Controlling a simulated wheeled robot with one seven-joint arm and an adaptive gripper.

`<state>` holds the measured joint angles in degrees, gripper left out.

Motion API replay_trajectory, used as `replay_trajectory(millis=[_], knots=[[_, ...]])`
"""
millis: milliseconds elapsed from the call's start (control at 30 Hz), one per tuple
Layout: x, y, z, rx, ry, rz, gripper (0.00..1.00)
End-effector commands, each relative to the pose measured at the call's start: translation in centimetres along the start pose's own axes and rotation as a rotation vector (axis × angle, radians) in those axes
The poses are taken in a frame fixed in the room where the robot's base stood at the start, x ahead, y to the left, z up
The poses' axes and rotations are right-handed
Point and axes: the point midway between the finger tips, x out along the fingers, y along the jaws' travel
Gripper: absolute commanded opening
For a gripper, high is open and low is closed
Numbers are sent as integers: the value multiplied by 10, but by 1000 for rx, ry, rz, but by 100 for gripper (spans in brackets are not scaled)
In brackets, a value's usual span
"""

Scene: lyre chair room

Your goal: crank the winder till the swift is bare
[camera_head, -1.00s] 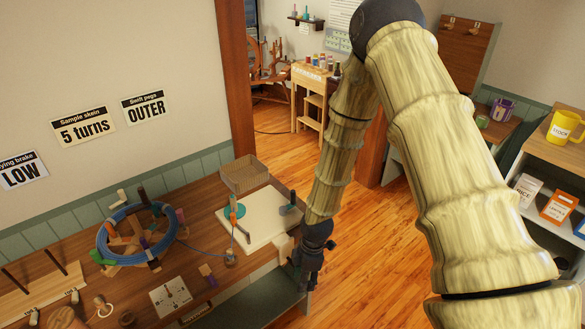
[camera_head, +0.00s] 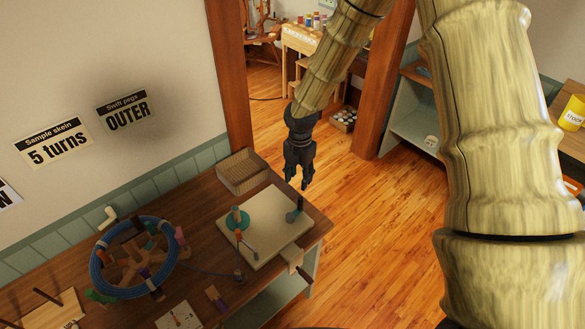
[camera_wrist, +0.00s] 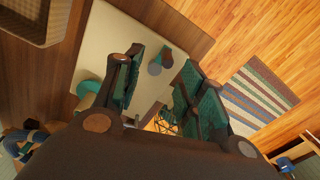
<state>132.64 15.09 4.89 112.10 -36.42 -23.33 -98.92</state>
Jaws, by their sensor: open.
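The swift (camera_head: 103,282) stands on the table at the left with a ring of blue yarn around its pegs. A strand runs from it past a small guide (camera_head: 239,275) toward the winder. The winder's cream board (camera_head: 262,243) carries a teal spool part (camera_head: 237,219) and a crank with a dark upright handle (camera_head: 299,204). My gripper (camera_head: 297,186) is open and empty, pointing down above the crank handle and apart from it. In the wrist view, the handle (camera_wrist: 168,56) shows beyond and between the spread fingers (camera_wrist: 160,85).
A wicker tray (camera_head: 243,172) sits behind the board. A clamp block (camera_head: 292,257) is at the board's front edge. A white dial card (camera_head: 178,316) and a small peg piece (camera_head: 215,297) lie in front of the swift. Open floor lies right of the table.

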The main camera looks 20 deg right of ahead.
Motion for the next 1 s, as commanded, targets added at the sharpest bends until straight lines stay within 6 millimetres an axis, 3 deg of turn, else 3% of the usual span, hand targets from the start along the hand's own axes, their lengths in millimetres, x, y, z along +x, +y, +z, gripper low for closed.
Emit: replay_trajectory(millis=[233, 633, 1000], knots=[[4, -14, -6, 6, -7, 12, 40], [47, 14, 9, 0, 9, -15, 40], [64, 9, 6, 0, 6, -10, 40]])
